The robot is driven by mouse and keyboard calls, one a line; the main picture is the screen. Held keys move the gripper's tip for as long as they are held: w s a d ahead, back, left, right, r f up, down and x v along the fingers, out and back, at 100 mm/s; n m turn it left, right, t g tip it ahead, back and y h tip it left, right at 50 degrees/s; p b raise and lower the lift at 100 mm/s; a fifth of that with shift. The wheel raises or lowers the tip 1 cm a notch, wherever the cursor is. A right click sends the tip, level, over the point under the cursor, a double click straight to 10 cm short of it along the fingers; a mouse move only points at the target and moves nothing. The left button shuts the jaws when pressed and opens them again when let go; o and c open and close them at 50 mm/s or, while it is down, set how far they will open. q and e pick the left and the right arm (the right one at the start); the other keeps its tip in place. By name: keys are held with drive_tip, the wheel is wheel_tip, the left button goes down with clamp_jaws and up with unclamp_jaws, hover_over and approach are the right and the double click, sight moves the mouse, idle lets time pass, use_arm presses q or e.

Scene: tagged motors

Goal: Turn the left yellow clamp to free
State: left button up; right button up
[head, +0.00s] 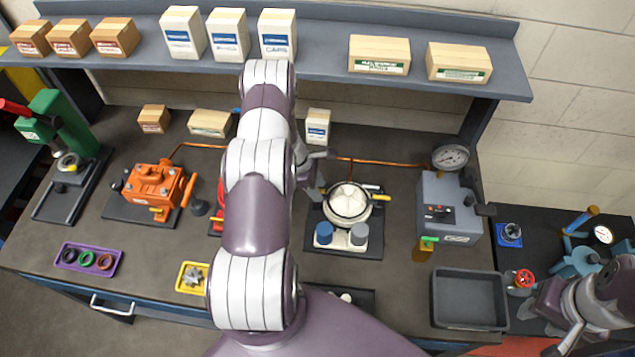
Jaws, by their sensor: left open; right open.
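A round white-topped housing (348,202) sits on a dark plate in the middle of the bench. The left yellow clamp (322,190) is a small yellow piece at its left rim, mostly hidden by my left gripper. The right yellow clamp (381,197) sticks out to the right of the rim. My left gripper (315,186) is open, close above or at the left clamp; I cannot tell whether it touches. My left arm hides much of it. My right gripper (572,338) is open and empty at the lower right, far from the housing.
A blue and a grey cup (358,236) stand in front of the housing. A grey box with a gauge (450,215) and an empty dark tray (468,299) are to the right. An orange motor (154,184) and purple tray (89,259) are left. Boxes line the shelf (330,50).

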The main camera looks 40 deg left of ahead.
use_arm(q)
drive_tip(key=shift+s+a, duration=0.45)
drive_tip(key=shift+s, duration=0.05)
drive_tip(key=shift+s+d, duration=0.1)
drive_tip(key=shift+s, duration=0.1)
drive_tip(key=shift+d+r, duration=0.15)
drive_tip(key=shift+d, duration=0.05)
drive_tip(key=shift+c, duration=1.2)
drive_tip(key=shift+w+d, duration=0.15)
drive_tip(key=shift+w, duration=0.1)
drive_tip(key=c, duration=0.5)
drive_tip(key=shift+w, duration=0.1)
clamp_jaws()
use_arm(e)
drive_tip(key=shift+s+a+r, duration=0.2)
drive_tip(key=shift+s+a, duration=0.05)
drive_tip(key=shift+s, duration=0.4)
